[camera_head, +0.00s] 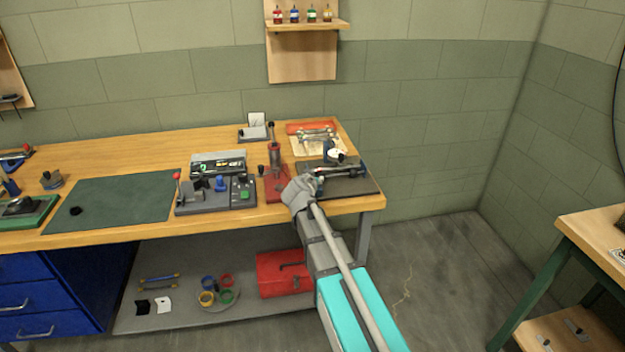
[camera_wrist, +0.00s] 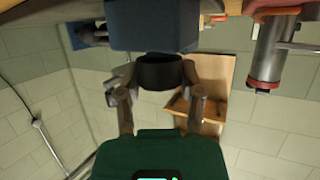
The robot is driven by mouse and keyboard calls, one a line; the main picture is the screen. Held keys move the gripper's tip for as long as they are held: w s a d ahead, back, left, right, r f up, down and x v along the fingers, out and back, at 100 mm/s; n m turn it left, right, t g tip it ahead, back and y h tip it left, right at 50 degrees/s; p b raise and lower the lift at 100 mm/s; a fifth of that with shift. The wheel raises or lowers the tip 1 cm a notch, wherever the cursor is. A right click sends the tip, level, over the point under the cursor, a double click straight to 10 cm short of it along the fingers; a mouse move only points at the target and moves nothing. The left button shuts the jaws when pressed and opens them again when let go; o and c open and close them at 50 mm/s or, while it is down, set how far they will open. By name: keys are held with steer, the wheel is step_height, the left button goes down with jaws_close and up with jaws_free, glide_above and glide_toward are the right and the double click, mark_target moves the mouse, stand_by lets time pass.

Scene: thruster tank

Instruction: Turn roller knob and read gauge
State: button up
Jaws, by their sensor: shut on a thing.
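The roller fixture (camera_head: 358,186) stands on a dark base at the right end of the workbench. A round white gauge (camera_head: 337,155) sits on top of it; its reading is too small to tell. My gripper (camera_head: 303,188) is at the fixture's left front side and hides part of it. In the wrist view, my gripper's two fingers (camera_wrist: 160,78) are closed on either side of a black round knob (camera_wrist: 160,72). The knob joins a blue block (camera_wrist: 153,25) of the fixture. The gauge face does not show in the wrist view.
A red hand press (camera_head: 274,165) stands close to the left of my gripper and also shows in the wrist view (camera_wrist: 266,65). A grey switch panel (camera_head: 216,196) lies further left. An orange tray (camera_head: 300,128) lies behind. Open floor (camera_head: 450,260) lies right of the bench.

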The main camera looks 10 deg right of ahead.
steer(key=m+g+h, duration=0.4)
steer(key=m+h, duration=0.1)
steer(key=shift+w+a, duration=0.1)
steer(key=shift+w, duration=0.1)
steer(key=shift+s+m+g+h, duration=0.2)
steer(key=shift+m+g+h, duration=0.7)
steer(key=shift+m+g, duration=0.95)
steer(key=shift+f, duration=0.1)
steer(key=o, duration=1.2)
steer(key=shift+c, duration=0.2)
